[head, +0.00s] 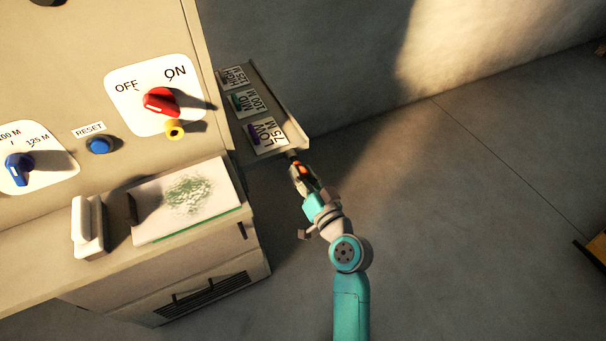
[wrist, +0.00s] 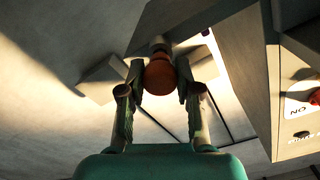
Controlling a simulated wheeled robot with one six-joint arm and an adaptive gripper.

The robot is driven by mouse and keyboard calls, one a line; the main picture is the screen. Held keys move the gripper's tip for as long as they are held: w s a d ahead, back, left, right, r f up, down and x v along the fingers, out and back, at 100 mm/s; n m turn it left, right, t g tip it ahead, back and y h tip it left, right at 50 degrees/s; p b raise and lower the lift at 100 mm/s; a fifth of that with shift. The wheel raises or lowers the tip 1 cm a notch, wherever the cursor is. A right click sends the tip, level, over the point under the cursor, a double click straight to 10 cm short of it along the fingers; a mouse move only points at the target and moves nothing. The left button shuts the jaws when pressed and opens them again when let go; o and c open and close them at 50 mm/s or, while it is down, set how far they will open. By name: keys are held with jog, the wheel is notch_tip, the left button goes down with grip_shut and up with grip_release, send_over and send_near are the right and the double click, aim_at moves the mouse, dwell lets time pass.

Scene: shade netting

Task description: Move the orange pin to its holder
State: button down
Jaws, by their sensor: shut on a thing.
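The orange pin (head: 302,169) is between the fingers of my gripper (head: 301,176), just off the lower right corner of a side shelf (head: 291,133). In the wrist view, my gripper (wrist: 158,72) is shut on the round orange body of the pin (wrist: 158,77), with a grey part beyond it. The shelf carries labels HIGH 125 M, MID 100 M and LOW 75 M. A purple piece (head: 253,134) lies by LOW and a green piece (head: 236,102) by MID. I cannot tell which part is the pin's holder.
The cabinet (head: 60,95) at left has a red OFF/ON knob (head: 160,102) with a yellow piece (head: 174,131) below it, a blue RESET button (head: 99,145) and a blue knob (head: 20,168). A pad (head: 225,210) lies on its ledge. The floor at right is mostly clear.

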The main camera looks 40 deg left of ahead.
jog(key=shift+x, duration=0.8)
jog(key=c, duration=0.7)
grip_release()
jog(key=v, duration=1.2)
